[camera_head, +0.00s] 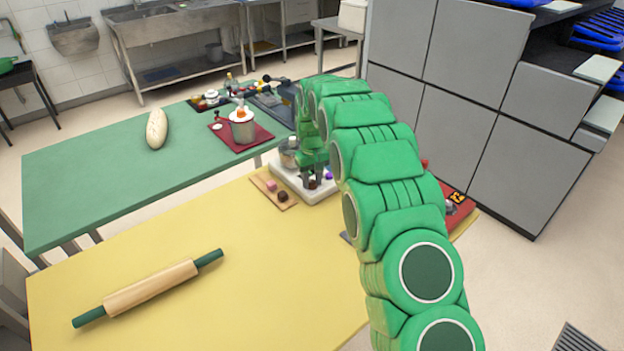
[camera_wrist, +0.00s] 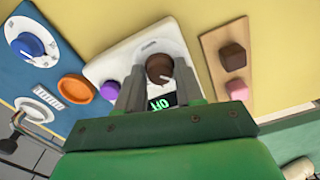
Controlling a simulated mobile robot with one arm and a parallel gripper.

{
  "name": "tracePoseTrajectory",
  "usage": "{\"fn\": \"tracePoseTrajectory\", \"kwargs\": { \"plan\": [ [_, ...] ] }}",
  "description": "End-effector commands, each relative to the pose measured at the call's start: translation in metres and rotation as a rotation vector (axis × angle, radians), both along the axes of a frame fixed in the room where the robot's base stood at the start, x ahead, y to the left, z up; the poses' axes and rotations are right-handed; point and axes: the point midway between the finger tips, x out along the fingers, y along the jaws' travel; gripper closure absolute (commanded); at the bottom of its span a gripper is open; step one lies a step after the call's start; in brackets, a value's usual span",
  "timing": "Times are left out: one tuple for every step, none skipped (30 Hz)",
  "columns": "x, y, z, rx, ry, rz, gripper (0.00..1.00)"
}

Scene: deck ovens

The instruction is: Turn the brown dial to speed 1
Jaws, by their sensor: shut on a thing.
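The brown dial (camera_wrist: 158,66) sits on a white panel (camera_wrist: 112,66) in the wrist view, with a thin white mark on its face. My gripper (camera_wrist: 161,74) is shut on the brown dial, one finger on each side. A small dark display (camera_wrist: 160,104) between the fingers shows green text that seems to read OFF. In the head view my gripper (camera_head: 314,178) reaches down over the white machine (camera_head: 290,188); the dial is hidden there.
In the wrist view a purple knob (camera_wrist: 109,90) and an orange knob (camera_wrist: 75,88) lie left of the fingers. A wooden board (camera_wrist: 212,60) with brown and pink blocks is at right. A rolling pin (camera_head: 150,287) lies on the yellow table (camera_head: 250,290).

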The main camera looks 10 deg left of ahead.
Motion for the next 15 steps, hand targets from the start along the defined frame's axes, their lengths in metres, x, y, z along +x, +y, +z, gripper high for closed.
{"fn": "tracePoseTrajectory", "kwargs": {
  "plan": [
    [0.0002,-0.0001,0.0005,0.0,-0.001,-0.036,0.94],
    [0.0002,0.0,0.0006,0.0,-0.001,-0.06,0.94],
    [0.0003,-0.0001,0.0006,0.0,-0.001,-0.093,0.94],
    [0.0003,-0.0001,0.0007,0.0,-0.001,-0.116,0.94],
    [0.0003,-0.0001,0.0007,0.0,-0.001,-0.139,0.94],
    [0.0004,-0.0003,0.0007,-0.001,-0.001,-0.169,0.94],
    [0.0004,-0.0003,0.0008,-0.001,-0.001,-0.191,0.94],
    [0.0004,-0.0003,0.0007,-0.001,-0.001,-0.212,0.94],
    [0.0005,-0.0004,0.0008,-0.001,-0.001,-0.239,0.94],
    [0.0005,-0.0004,0.0007,-0.001,-0.001,-0.258,0.94],
    [0.0005,-0.0004,0.0008,-0.001,-0.001,-0.277,0.94],
    [0.0004,-0.0003,0.0007,-0.001,-0.001,-0.298,0.94],
    [0.0005,-0.0003,0.0009,0.0,-0.002,-0.315,0.94],
    [0.0005,-0.0003,0.0009,0.0,-0.002,-0.329,0.94],
    [0.0006,-0.0002,0.0009,0.0,-0.002,-0.347,0.94]
  ]
}}
